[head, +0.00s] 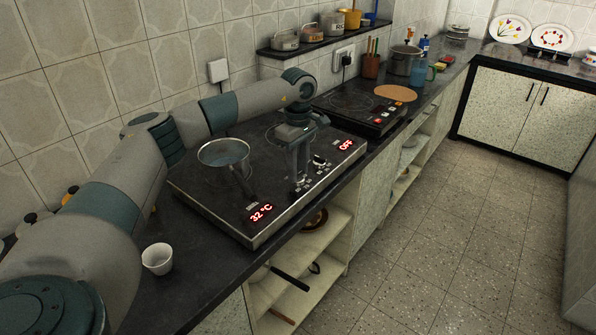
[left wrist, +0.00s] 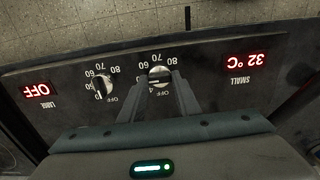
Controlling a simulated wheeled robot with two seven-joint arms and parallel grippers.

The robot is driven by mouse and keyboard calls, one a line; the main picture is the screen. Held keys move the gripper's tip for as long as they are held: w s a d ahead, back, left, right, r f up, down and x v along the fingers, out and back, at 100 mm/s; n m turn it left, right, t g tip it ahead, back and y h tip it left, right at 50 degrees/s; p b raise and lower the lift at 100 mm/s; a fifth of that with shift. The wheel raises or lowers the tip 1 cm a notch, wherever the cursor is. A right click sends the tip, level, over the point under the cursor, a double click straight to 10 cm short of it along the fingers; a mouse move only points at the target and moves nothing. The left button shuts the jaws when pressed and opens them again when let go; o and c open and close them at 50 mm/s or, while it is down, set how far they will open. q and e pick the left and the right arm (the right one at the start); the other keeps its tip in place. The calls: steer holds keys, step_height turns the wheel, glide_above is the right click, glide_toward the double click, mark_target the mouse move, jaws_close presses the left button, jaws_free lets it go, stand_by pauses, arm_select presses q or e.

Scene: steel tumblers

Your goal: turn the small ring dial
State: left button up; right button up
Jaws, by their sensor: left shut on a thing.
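My left gripper (head: 299,177) reaches down to the front panel of the hob (head: 220,208). In the left wrist view, upside down, its fingers (left wrist: 158,84) are shut on the dial nearer the SMALL display, the small ring dial (left wrist: 158,74). The fingers hide part of this dial and its scale. The SMALL display (head: 262,212) reads 32 °C in red. The other dial (head: 320,160) is free, nearer the LARGE display (head: 346,145), which reads OFF. My right gripper is not in view.
A pan (head: 224,151) stands on the hob, its handle pointing toward the front panel. A white cup (head: 157,259) stands on the counter at the near left. A second black hob (head: 362,109) lies beyond, with a round board (head: 396,93). The floor is clear.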

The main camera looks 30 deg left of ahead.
arm_select(q)
steer(key=m+b, duration=0.1)
steer(key=m, duration=0.3)
steer(key=shift+m, duration=0.3)
steer(key=m, duration=0.4)
steer(key=shift+r+b, duration=0.1)
steer(key=shift+b, duration=0.2)
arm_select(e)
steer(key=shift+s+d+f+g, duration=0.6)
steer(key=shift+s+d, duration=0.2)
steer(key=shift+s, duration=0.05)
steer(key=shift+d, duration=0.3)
arm_select(q)
steer(key=o, duration=1)
steer(key=shift+o, duration=0.2)
steer(key=shift+r, duration=0.1)
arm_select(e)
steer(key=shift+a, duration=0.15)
